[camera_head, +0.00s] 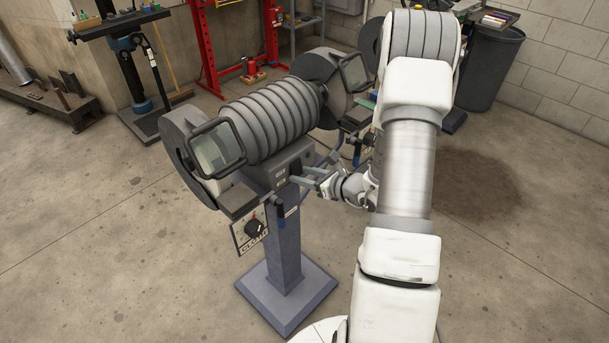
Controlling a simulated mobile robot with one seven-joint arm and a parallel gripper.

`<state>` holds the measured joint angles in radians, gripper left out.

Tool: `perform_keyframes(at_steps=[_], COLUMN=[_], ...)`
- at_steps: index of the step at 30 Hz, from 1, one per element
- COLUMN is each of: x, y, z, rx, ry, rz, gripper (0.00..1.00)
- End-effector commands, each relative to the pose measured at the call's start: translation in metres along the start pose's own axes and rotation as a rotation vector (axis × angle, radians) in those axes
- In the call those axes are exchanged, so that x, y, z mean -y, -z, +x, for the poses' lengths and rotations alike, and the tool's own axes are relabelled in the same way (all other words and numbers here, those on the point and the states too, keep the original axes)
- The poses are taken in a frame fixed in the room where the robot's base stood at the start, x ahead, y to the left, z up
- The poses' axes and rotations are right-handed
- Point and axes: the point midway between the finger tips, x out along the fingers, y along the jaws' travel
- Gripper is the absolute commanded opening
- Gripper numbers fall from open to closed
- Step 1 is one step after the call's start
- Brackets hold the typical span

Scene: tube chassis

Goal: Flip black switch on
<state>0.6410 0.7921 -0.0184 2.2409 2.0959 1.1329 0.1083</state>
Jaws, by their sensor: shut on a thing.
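A grey bench grinder (268,118) stands on a blue-grey pedestal (286,245) in the middle of the head view. On the front of its housing is a small black switch (295,167). My gripper (304,176) reaches in from the right, its fingers pointing left at the housing front. The fingertips are at the switch and shut on it. The fingers partly cover the switch, and its on or off position is too small to tell.
Clear shields (217,148) stick out at both wheels. A drill press (128,60), a red frame (205,45) and a dark bin (490,65) stand behind. The floor around the pedestal is free.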

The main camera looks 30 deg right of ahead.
Motion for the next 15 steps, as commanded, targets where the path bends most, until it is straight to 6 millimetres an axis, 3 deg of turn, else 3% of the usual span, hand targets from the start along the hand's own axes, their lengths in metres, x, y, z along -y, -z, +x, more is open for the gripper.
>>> perform_keyframes(at_steps=[15], x=[0.000], y=[0.010], z=[0.005], rx=[0.121], ry=[0.001], rz=[0.002], gripper=[0.00])
